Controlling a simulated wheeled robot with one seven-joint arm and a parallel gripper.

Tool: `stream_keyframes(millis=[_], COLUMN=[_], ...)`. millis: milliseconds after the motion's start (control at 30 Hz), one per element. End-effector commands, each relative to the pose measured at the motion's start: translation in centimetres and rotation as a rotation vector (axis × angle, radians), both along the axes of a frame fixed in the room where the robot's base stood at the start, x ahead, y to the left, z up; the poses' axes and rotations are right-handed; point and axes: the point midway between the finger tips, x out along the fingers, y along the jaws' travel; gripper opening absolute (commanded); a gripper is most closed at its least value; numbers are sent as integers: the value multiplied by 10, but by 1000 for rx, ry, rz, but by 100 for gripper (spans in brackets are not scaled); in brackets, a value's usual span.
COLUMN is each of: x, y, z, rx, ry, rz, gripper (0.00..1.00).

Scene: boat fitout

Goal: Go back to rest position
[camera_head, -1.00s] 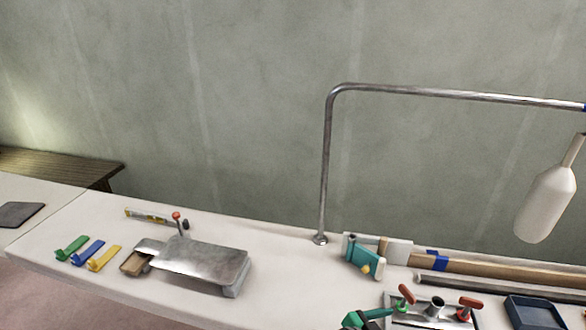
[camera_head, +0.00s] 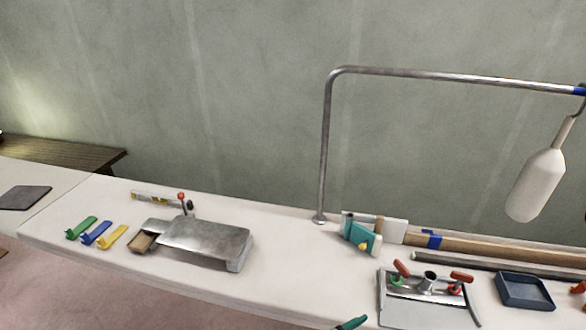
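My gripper is not in this view, so whether it is open or shut does not show. The white workbench (camera_head: 300,262) runs across the lower part of the picture. A grey metal block-like device (camera_head: 205,238) stands on it left of centre, with a red-knobbed lever (camera_head: 183,199) behind. A bent metal pipe (camera_head: 326,140) rises from the bench, and a white bottle-shaped float (camera_head: 537,186) hangs from its right end. A metal plate with red-handled clamps (camera_head: 425,290) sits at the lower right.
Green (camera_head: 82,227), blue (camera_head: 97,234) and yellow (camera_head: 113,237) pieces lie at the left. A teal tool (camera_head: 361,236), a long wooden bar (camera_head: 480,248) and a dark blue tray (camera_head: 524,291) are right. A green-tipped object (camera_head: 351,323) is cut off below. The bench's centre is clear.

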Motion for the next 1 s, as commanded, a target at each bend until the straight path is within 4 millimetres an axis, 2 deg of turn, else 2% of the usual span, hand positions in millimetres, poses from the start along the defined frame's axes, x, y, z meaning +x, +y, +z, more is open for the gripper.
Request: stream_keyframes(millis=[233, 400, 500, 633, 767, 1000], x=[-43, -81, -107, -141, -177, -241], y=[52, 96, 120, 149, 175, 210], z=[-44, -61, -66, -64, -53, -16], rx=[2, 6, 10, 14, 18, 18], ry=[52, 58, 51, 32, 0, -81], rz=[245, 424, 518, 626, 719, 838], gripper=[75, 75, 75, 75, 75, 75])
